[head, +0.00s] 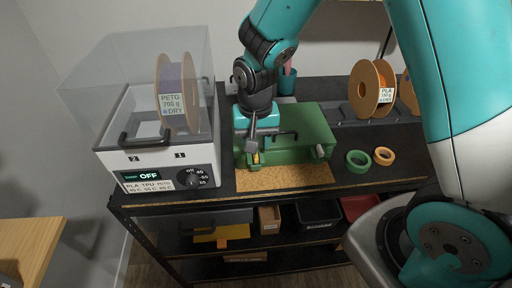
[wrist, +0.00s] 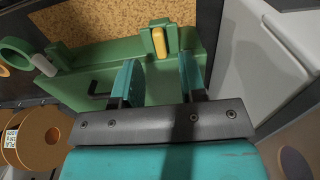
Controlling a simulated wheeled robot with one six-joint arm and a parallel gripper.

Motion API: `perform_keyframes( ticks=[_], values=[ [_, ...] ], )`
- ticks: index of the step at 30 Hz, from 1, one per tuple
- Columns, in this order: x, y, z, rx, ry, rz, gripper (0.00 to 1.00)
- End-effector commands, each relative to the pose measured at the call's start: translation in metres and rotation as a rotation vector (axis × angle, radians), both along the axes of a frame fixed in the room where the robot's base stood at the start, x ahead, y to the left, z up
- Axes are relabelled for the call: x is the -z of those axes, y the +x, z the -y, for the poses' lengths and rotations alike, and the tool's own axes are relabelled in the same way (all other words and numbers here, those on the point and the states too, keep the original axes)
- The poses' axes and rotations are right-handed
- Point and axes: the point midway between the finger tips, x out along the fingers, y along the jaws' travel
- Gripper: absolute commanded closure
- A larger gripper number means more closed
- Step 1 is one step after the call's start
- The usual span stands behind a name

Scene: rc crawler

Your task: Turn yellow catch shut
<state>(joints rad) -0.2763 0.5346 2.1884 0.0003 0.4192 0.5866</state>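The green case (head: 300,130) lies on the black bench top with its front face towards me; it also shows in the wrist view (wrist: 165,90). The yellow catch (wrist: 160,41) is a small bar on a green mount at the case's front edge. In the head view the yellow catch (head: 256,158) is partly hidden by my gripper. My gripper (head: 252,146) is above the left part of the case. In the wrist view my gripper (wrist: 158,62) is open, with the catch beyond and between its fingertips, apparently not touched. Its exact distance from the catch is unclear.
A cork mat (head: 290,178) lies in front of the case. A clear-lidded filament dryer (head: 155,155) stands close on the left. Green tape (head: 358,161) and orange tape (head: 384,156) lie at right. A filament spool (head: 366,90) stands behind them. A second catch (head: 321,151) is on the case's right.

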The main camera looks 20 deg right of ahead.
Motion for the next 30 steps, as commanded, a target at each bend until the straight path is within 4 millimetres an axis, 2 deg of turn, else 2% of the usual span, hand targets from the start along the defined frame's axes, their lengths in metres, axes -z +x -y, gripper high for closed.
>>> perform_keyframes(
  ticks=[3, 7, 18, 19, 23, 24, 30],
  values=[
    [0.019, -0.001, 0.000, 0.000, -0.001, -0.003, 0.62],
    [0.032, -0.001, 0.000, -0.001, 0.000, -0.002, 0.62],
    [0.038, 0.000, 0.000, -0.001, 0.001, 0.000, 0.62],
    [0.038, 0.000, 0.000, -0.001, 0.001, 0.001, 0.66],
    [0.038, 0.000, 0.000, -0.001, 0.001, 0.001, 0.96],
    [0.038, 0.000, 0.000, -0.001, 0.001, 0.001, 1.00],
    [0.038, 0.000, 0.000, -0.035, 0.001, 0.001, 1.00]
  ],
)
